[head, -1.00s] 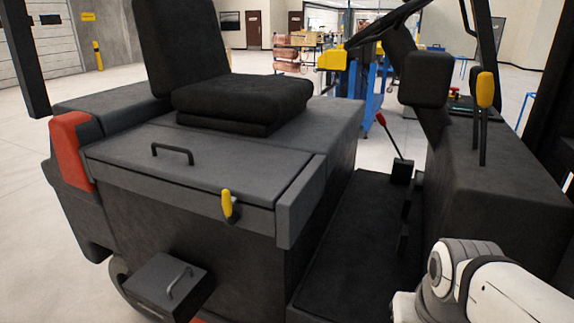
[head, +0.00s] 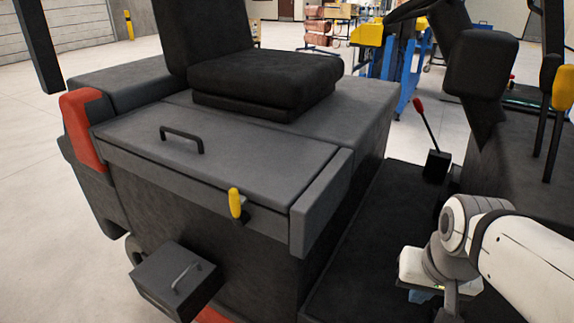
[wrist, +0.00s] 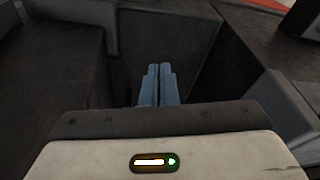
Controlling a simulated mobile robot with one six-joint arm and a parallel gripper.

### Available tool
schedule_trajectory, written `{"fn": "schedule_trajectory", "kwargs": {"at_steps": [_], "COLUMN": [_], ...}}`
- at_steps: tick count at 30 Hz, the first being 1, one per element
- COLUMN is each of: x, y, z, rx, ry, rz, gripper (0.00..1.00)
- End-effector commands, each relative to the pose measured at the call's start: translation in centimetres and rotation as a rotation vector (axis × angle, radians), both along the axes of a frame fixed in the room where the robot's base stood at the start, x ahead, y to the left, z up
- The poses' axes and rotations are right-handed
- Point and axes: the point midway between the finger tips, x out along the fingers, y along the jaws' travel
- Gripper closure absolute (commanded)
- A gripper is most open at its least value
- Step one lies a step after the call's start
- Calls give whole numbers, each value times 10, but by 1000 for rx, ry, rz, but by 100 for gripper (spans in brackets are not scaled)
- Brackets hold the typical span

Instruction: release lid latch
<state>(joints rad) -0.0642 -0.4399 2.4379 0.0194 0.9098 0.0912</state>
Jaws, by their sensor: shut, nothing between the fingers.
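The lid latch is a yellow-handled lever (head: 236,204) on the front face of the grey compartment, just under the lid edge. The grey lid (head: 255,158) is flat and shut, with a black bar handle (head: 182,138) on top. In the wrist view my gripper (wrist: 159,70) has its two blue fingers together with nothing between them, pointing at dark panels. In the head view my arm is at the lower right, over the dark floor and well apart from the latch. The latch cannot be made out in the wrist view.
A black seat (head: 262,80) stands behind the lid. A dark step box (head: 176,280) with a handle juts out at the lower left. A red-knobbed lever (head: 427,125) rises from the footwell (head: 365,255). Open pale floor (head: 40,180) lies to the left.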

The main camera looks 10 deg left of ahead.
Motion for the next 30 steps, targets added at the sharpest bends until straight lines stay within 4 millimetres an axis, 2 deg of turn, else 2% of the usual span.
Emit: {"fn": "schedule_trajectory", "kwargs": {"at_steps": [3, 5, 7, 12, 15, 18, 20, 30], "x": [35, 51, 66, 80, 79, 77, 76, 76], "y": [47, 79, 120, 213, 251, 272, 279, 280], "z": [37, 56, 77, 116, 130, 137, 139, 139], "rx": [79, 129, 190, 310, 356, 380, 387, 390], "ry": [-4, -1, 14, 72, 106, 127, 134, 137], "rz": [-65, -112, -169, -288, -338, -370, -380, -387], "gripper": [100, 100, 100, 100, 100, 100, 100, 100]}}
